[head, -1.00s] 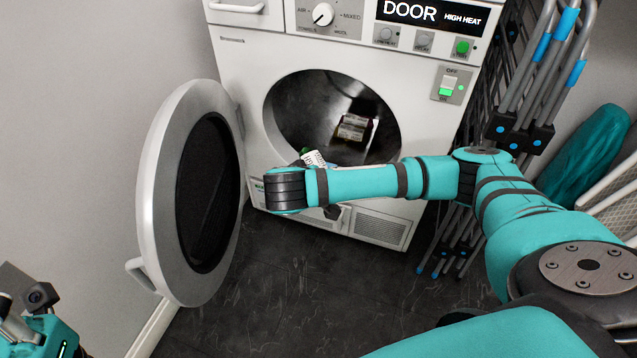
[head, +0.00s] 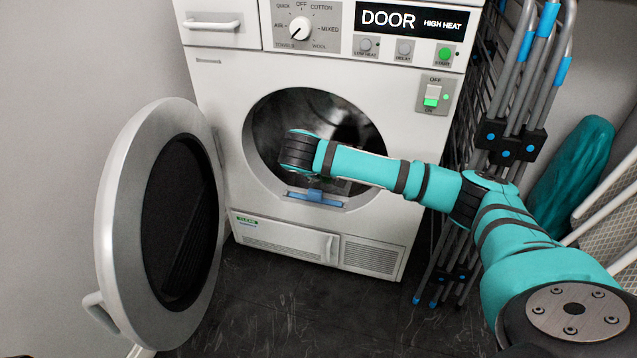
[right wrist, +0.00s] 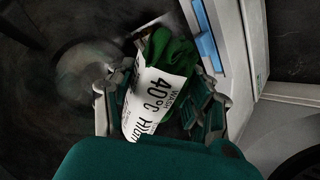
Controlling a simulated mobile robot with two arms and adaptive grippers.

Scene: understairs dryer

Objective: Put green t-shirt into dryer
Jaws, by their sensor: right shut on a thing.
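The green t-shirt (right wrist: 176,50) is bunched up with a white label (right wrist: 153,95) reading "40°C" on it. My right gripper (right wrist: 158,100) is shut on it, with a finger on each side. In the head view my right wrist is in front of the round drum opening (head: 262,120) and hides the gripper and the shirt. The dryer (head: 215,100) is white, and its round door (head: 118,190) stands wide open to the left. The dark drum interior also shows in the right wrist view (right wrist: 60,95). My left gripper is out of view.
A blue latch piece (head: 313,197) sits at the lower rim of the opening. A folded metal rack (head: 512,100) stands close on the dryer's right, with a teal folded item (head: 575,175) beyond. Dark floor (head: 290,315) is clear in front.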

